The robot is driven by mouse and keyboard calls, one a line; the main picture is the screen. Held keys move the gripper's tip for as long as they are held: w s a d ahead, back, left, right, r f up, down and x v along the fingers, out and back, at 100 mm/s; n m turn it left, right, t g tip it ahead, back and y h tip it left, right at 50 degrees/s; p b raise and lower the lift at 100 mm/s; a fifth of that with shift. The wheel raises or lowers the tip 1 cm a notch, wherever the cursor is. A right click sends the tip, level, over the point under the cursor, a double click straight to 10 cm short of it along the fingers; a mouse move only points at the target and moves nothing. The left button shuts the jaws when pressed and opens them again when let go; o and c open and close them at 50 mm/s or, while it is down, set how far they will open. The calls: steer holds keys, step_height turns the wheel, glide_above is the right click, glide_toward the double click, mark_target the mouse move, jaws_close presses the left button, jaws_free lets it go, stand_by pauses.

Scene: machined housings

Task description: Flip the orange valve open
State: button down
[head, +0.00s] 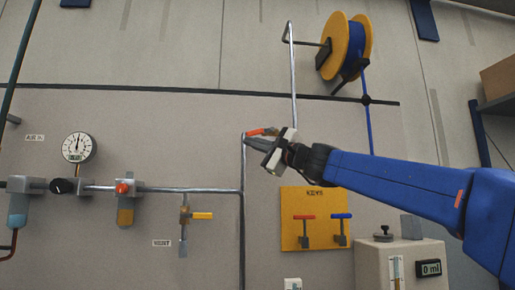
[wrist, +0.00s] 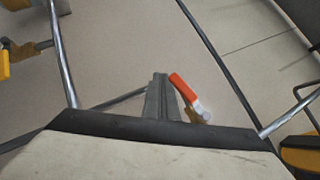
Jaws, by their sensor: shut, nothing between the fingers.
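The orange valve handle (head: 262,131) shows in the head view beside the tip of my gripper (head: 248,139), near the top of the vertical pipe. It lies nearly level there. In the wrist view the orange handle (wrist: 183,88) slants from upper left to lower right, just right of my gripper's fingers (wrist: 160,76). A pale metal and brass part (wrist: 199,112) sits at its lower end; the rest of the valve body is hidden behind my gripper. The fingers are together and empty. I cannot tell whether they touch the handle.
A yellow-handled valve (head: 202,215) hangs lower left. A yellow key board (head: 299,244) with orange and blue handles is below my arm. A gauge (head: 79,147) and a red-knobbed fitting (head: 124,188) are on the left pipe. A yellow-blue hose reel (head: 345,45) is above.

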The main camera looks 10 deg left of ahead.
steer(key=shift+s+a+r, duration=0.15)
steer(key=shift+a+r, duration=0.3)
steer(key=shift+r, duration=0.4)
stand_by(0.3)
